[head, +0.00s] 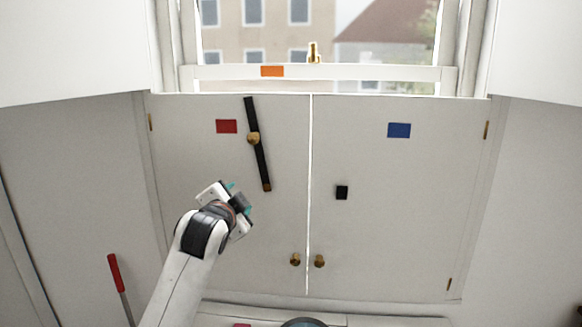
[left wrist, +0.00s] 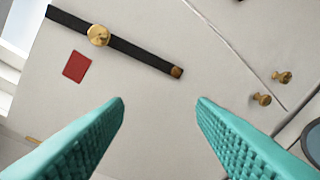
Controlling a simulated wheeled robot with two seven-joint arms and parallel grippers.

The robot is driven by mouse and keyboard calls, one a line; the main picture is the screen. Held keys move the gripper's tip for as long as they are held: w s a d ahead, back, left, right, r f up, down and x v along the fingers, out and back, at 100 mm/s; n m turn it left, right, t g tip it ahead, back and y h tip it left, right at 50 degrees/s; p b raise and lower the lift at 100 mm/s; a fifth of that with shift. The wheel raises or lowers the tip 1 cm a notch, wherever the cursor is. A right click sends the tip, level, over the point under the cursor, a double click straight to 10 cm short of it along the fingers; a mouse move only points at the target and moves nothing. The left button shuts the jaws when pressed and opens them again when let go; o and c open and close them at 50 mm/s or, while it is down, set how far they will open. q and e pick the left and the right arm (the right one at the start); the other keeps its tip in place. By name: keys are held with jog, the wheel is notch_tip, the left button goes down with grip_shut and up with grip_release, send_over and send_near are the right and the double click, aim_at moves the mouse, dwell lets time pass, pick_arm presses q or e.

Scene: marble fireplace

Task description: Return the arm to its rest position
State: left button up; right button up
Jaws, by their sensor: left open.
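My left gripper (head: 236,200) is raised in front of the left cabinet door (head: 205,255) in the head view. In the left wrist view its two teal fingers (left wrist: 160,115) are spread apart with nothing between them. A black bar (head: 262,165) with a brass pivot knob (head: 253,138) is mounted on the left door, slightly tilted from upright. The bar (left wrist: 140,54) also shows beyond the fingers in the left wrist view, apart from them. My right gripper is in neither view.
A red patch (head: 226,126) is on the left door. The right door (head: 400,220) carries a blue patch (head: 399,130) and a black square (head: 342,192). Two brass knobs (head: 295,259) (head: 319,261) flank the door seam. A red-handled tool (head: 114,272) stands at lower left. A window is above.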

pick_arm(q)
jog(key=s+a+f+n+g, duration=0.1)
jog(key=s+f+n+g, duration=0.15)
jog(key=s+f, duration=0.85)
jog(key=s+a+f+n+g, duration=0.15)
jog(key=s+f+g, duration=0.45)
jog(key=f, duration=1)
jog(key=s+a+f+n+g, duration=0.1)
jog(key=s+f+n+g, duration=0.3)
jog(key=s, duration=0.9)
jog(key=s+a+f+n, duration=0.1)
jog(key=s+f, duration=0.4)
jog(key=s, duration=0.9)
notch_tip(320, 180, down, 29)
jog(key=s+g, duration=0.2)
jog(key=s+a+f+b, duration=0.1)
jog(key=s+a+f, duration=0.1)
jog(key=s+f, duration=1.3)
jog(key=shift+s+a+g+y, duration=0.2)
jog(key=shift+s+g+y, duration=0.1)
jog(key=shift+g, duration=0.05)
